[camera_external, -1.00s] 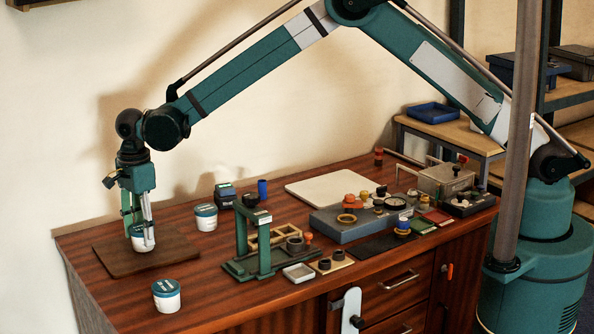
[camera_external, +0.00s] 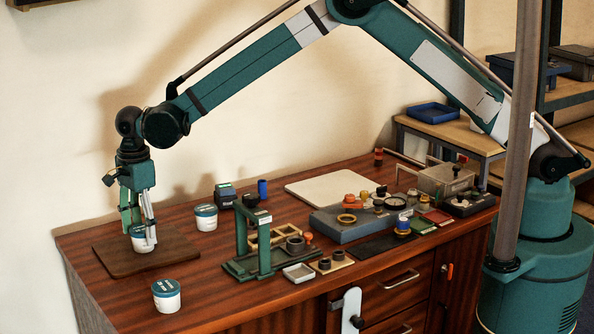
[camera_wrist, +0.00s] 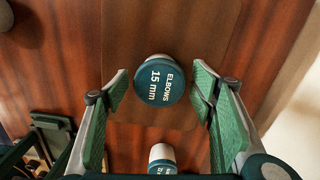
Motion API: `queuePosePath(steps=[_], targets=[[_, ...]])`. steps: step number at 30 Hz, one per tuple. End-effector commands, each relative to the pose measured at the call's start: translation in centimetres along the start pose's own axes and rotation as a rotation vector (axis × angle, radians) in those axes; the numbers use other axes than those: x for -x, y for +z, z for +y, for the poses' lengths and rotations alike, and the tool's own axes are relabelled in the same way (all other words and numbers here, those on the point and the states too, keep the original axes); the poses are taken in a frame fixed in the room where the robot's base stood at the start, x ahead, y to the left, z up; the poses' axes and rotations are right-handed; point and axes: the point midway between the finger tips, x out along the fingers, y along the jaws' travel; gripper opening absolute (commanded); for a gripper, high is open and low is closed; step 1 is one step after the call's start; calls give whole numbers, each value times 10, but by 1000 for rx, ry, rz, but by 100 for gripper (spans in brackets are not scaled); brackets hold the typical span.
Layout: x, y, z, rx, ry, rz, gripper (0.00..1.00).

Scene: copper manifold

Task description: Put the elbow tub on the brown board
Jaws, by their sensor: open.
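The elbow tub (camera_external: 142,241) is a white tub with a teal lid. It stands upright on the brown board (camera_external: 118,258) at the left of the workbench. In the wrist view, the lid of the elbow tub (camera_wrist: 160,81) reads "ELBOWS 15 mm". My gripper (camera_external: 140,235) is low over the board, its fingers on either side of the tub. In the wrist view my gripper (camera_wrist: 160,88) is open, with visible gaps between the tub and both green finger pads.
Two similar tubs stand on the bench, one behind and right of the board (camera_external: 205,217), one in front (camera_external: 166,296). A green press-like stand (camera_external: 262,245), a grey block with fittings (camera_external: 350,222) and a pale sheet (camera_external: 330,187) lie further right.

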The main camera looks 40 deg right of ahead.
Motion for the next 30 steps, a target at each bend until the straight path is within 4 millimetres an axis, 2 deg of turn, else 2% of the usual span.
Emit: queuePosePath(steps=[18, 24, 30], targets=[[90, 0, 0, 0, 0, 0, 56], [109, 0, 0, 0, 0, 0, 56], [114, 0, 0, 0, 0, 0, 56]])
